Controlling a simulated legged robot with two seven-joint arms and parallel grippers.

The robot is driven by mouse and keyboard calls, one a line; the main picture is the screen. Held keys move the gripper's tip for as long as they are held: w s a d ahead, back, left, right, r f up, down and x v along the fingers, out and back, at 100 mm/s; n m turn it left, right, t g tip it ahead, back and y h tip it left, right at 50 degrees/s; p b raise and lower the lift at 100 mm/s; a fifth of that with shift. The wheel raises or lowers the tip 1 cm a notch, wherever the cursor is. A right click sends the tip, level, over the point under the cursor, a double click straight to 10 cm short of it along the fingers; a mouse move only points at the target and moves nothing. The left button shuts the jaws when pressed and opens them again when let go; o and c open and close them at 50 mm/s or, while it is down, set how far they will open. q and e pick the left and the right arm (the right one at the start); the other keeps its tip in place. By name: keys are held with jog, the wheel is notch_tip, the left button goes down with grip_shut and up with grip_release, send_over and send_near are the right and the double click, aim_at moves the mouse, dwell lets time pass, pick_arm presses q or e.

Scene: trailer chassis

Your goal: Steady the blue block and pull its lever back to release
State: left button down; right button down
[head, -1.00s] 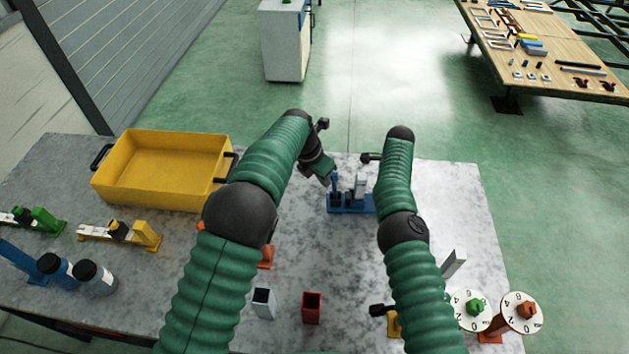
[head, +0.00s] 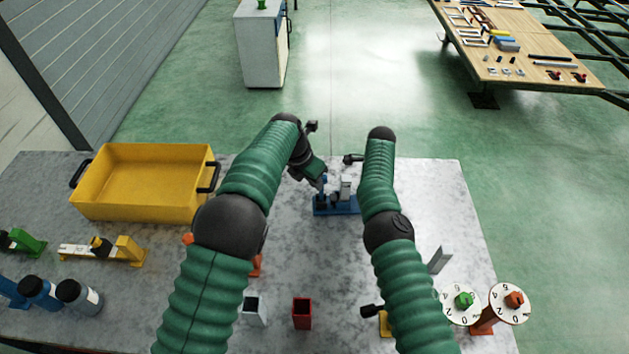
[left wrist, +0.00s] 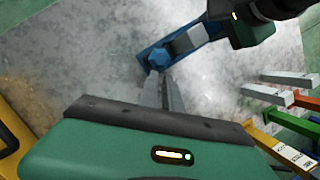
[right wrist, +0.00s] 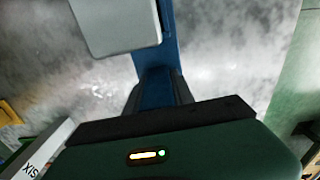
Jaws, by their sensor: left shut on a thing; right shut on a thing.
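The blue block (head: 335,209) is a long blue base on the table, with a pale grey upright piece (head: 346,188) on it. Its blue lever (head: 323,191) stands at the left end. My left gripper (head: 321,184) is shut on the lever; the left wrist view shows the lever's blue hexagonal top (left wrist: 156,57) at the fingertips (left wrist: 163,78). My right gripper (right wrist: 157,86) is shut on the block's blue bar (right wrist: 156,88), one finger on each side, beside the grey piece (right wrist: 115,25). In the head view my right arm hides the right fingers.
A yellow bin (head: 145,205) stands at the left of the table. A grey holder (head: 254,309) and a red holder (head: 302,313) stand in front, and numbered dials (head: 510,303) at the right front. The table (head: 448,205) right of my right arm is mostly clear.

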jog(key=shift+a, duration=0.35)
jog(key=shift+d, duration=0.25)
jog(key=c, duration=0.8)
grip_release()
pick_arm(q)
jog(key=s+v, duration=0.2)
jog(key=v, duration=1)
jog(key=shift+s, duration=0.2)
pick_arm(e)
jog(key=shift+o, duration=0.2)
pick_arm(q)
jog(key=shift+d, duration=0.1)
pick_arm(e)
notch_tip(320, 180, up, 8)
jog(key=p, duration=0.6)
jog(key=shift+r+p, duration=0.1)
jog(key=shift+p, duration=0.2)
pick_arm(q)
notch_tip(320, 180, up, 7)
jog(key=shift+f, duration=0.25)
